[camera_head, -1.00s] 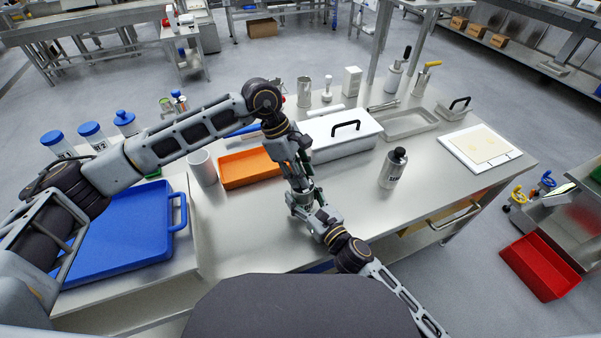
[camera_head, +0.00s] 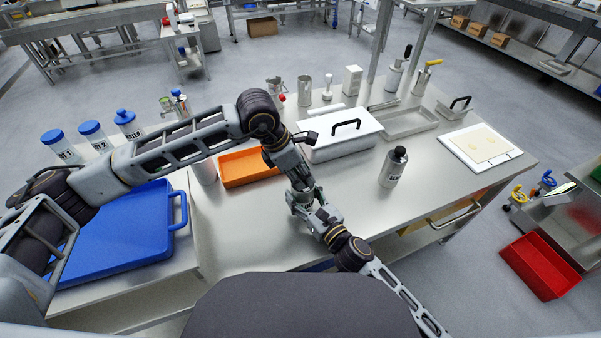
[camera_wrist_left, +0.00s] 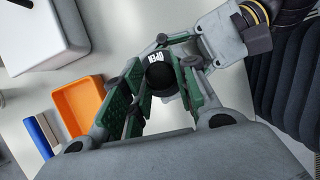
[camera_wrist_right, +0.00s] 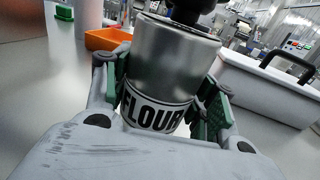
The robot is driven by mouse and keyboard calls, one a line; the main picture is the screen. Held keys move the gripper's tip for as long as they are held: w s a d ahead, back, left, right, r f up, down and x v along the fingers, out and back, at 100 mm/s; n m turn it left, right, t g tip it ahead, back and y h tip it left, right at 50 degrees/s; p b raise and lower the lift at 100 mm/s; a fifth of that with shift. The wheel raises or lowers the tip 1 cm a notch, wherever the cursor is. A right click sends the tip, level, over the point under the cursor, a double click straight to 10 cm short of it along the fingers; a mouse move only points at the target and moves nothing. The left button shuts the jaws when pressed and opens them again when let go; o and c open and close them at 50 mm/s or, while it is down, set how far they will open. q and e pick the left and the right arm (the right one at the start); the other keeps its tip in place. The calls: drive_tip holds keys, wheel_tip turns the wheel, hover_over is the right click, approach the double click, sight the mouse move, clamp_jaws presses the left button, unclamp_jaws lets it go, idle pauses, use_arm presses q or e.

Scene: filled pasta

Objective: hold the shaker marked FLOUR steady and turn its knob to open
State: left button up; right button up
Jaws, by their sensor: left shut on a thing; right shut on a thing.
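The FLOUR shaker (camera_wrist_right: 165,70) is a steel cylinder with a black-and-white label, upright in the right wrist view. My right gripper (camera_head: 303,207) is shut on its body, a green pad on each side. In the left wrist view the shaker's round black knob (camera_wrist_left: 161,76) shows with white OPEN lettering. My left gripper (camera_wrist_left: 158,90) comes down from above and is shut around the knob. In the head view my left gripper (camera_head: 300,183) sits directly above the right one and hides most of the shaker.
A second black-capped shaker (camera_head: 393,167) stands to the right. Behind are an orange tray (camera_head: 250,168) and a white lidded box (camera_head: 340,146). A blue tray (camera_head: 120,245) lies left. The steel tabletop (camera_head: 345,200) between the grippers and the second shaker is clear.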

use_arm(q)
drive_tip(key=shift+n+t, duration=0.7)
drive_tip(key=shift+n, duration=1)
drive_tip(key=shift+y, duration=0.3)
drive_tip(key=o, duration=1)
drive_tip(key=shift+s, duration=0.1)
drive_tip(key=shift+v, duration=5.95)
